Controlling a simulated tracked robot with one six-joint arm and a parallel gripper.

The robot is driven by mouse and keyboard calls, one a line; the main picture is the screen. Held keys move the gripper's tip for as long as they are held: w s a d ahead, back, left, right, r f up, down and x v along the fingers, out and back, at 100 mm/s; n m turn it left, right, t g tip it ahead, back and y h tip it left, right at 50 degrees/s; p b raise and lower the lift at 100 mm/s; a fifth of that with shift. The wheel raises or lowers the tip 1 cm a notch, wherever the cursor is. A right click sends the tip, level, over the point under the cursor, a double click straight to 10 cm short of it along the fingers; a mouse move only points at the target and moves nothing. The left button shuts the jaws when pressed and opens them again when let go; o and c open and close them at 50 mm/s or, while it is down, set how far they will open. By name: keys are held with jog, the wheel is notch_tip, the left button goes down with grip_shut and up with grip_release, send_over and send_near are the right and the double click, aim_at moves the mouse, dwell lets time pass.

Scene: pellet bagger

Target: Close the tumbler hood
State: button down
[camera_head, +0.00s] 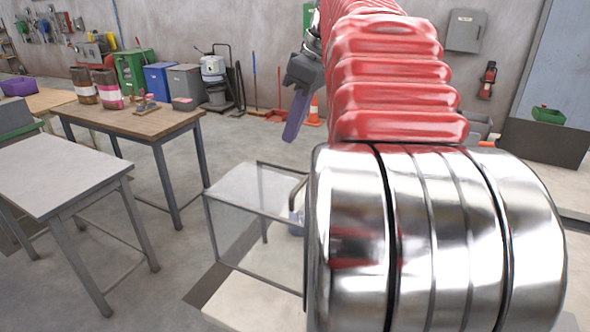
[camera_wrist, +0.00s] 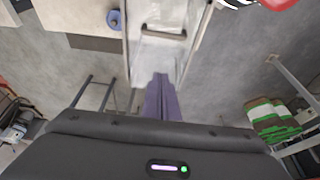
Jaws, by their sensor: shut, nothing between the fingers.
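The clear hood (camera_head: 240,222) is a see-through box with a thin grey frame, low in the middle of the head view. My metal arm section hides its right side. In the wrist view the hood (camera_wrist: 150,62) lies ahead of my fingers, with a dark bar handle (camera_wrist: 164,33) across it. I cannot tell how far open the hood stands. My gripper (camera_head: 290,138) has purple fingers, shut and empty, pointing down beyond the hood in the head view. In the wrist view the fingertips (camera_wrist: 160,76) overlap the hood's near end; contact cannot be told.
A pale base (camera_head: 250,303) sits beneath the hood. A small blue round part (camera_wrist: 113,20) shows beside the hood. Bins and a vacuum (camera_head: 213,70) line the back wall. Grey floor between is clear.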

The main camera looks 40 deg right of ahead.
dwell(0.3)
send_over(287, 194)
jog(key=w, duration=0.2)
jog(key=f, duration=0.9)
jog(key=shift+s+a+f, duration=0.15)
jog(key=shift+a+f, duration=0.05)
jog(key=shift+a, duration=0.2)
jog(key=shift+s+d+f, duration=0.1)
jog(key=shift+s+d, duration=0.1)
jog(key=shift+s, duration=0.25)
jog(key=shift+s+d+f, duration=0.1)
jog(key=shift+s+d, duration=0.05)
jog(key=shift+s, duration=0.3)
jog(key=shift+s+d+f, duration=0.1)
jog(key=shift+s+d, duration=0.1)
jog(key=shift+s, duration=0.3)
jog(key=shift+s+d+f, duration=0.1)
jog(key=shift+s+d, duration=0.05)
jog(key=shift+s, duration=0.3)
